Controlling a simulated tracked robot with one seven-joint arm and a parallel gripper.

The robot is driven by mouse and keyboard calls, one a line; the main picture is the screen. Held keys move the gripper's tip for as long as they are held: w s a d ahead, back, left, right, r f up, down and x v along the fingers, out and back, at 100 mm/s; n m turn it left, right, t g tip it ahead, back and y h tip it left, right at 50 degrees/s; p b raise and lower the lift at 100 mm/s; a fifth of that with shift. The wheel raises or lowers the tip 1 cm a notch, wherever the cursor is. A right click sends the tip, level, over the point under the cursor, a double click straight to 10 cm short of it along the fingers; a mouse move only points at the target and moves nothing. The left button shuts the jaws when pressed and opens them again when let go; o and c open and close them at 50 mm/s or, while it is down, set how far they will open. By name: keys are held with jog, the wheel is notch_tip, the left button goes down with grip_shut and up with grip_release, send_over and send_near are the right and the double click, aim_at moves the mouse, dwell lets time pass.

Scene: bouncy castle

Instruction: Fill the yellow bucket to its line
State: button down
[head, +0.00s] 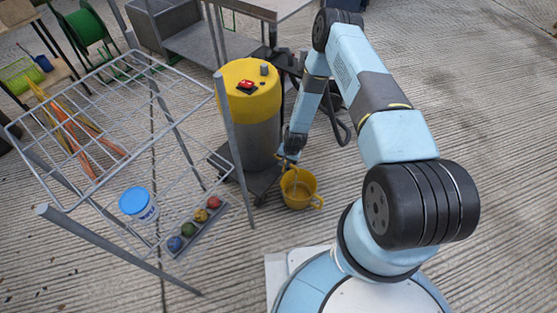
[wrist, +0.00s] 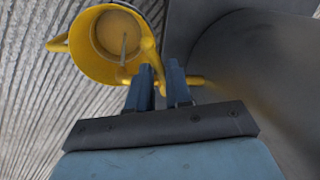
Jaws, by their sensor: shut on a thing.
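The yellow bucket (head: 299,190) stands on the ground beside a grey drum with a yellow top (head: 249,95). In the wrist view the bucket (wrist: 88,62) is seen from above, with a handle at its left. A thin pale streak, which looks like a stream of liquid, shows inside it over a yellowish surface. I cannot make out a fill line. My gripper (head: 287,158) is low beside the drum, just above the bucket's far rim. In the wrist view my gripper (wrist: 163,75) is shut on a yellow tap-like bar (wrist: 197,80), partly hidden by the fingers.
A wire rack (head: 85,105) stands at the left. On its lower shelf are a white tub with a blue lid (head: 138,203) and a tray of several coloured balls (head: 196,222). A green reel (head: 84,28) is at the back left. The ground at the right is clear.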

jog(key=shift+a+n, duration=0.35)
jog(key=shift+n, duration=0.05)
jog(key=c, duration=1.2)
grip_release()
jog(key=shift+o, duration=0.2)
jog(key=w+v, duration=0.1)
jog(key=v, duration=1.2)
jog(key=shift+s+r, duration=0.3)
jog(key=shift+s, duration=0.15)
